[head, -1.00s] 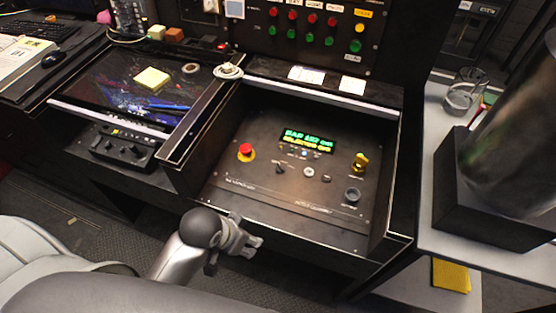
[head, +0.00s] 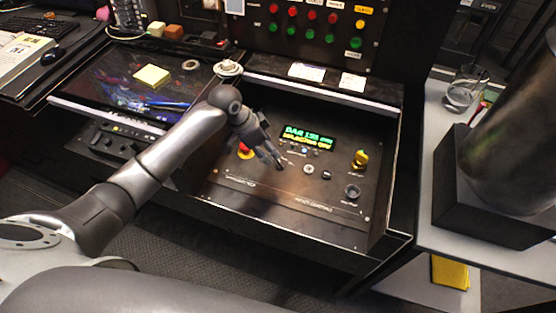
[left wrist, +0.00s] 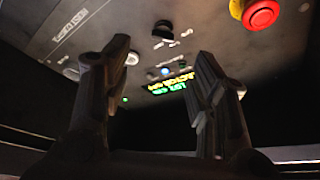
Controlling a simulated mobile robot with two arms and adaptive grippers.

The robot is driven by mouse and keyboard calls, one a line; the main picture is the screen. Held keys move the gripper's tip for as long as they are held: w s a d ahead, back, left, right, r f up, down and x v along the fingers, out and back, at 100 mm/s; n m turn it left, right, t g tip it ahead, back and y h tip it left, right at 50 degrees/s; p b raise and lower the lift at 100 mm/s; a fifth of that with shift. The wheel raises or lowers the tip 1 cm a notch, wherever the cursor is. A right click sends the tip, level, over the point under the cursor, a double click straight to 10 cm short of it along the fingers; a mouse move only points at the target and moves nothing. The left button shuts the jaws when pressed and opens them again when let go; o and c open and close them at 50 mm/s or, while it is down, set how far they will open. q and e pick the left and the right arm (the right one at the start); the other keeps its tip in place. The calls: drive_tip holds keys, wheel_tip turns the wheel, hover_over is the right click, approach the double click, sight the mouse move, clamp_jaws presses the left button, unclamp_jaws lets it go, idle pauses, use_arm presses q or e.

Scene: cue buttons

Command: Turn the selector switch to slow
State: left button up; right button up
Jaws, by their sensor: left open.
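The selector switch shows in the left wrist view as a small black knob (left wrist: 163,31) with white marks, beyond and between my fingers. In the head view it is mostly hidden by my fingertips. My left gripper (head: 270,157) is open and empty above the tilted dark control panel (head: 235,185). In the left wrist view its two fingers (left wrist: 163,65) stand apart, and I see no contact with the knob. The lit display (head: 307,138) shows green and yellow text; the yellow line seems to read selector off.
A red button on a yellow base (head: 244,150) sits close left of my gripper, partly hidden. Raised side walls bound the panel.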

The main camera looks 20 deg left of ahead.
sight(280, 163)
use_arm(q)
drive_tip(key=x, duration=1)
drive_tip(key=shift+w+f, duration=0.2)
drive_tip(key=shift+w, duration=0.1)
drive_tip(key=c, duration=1)
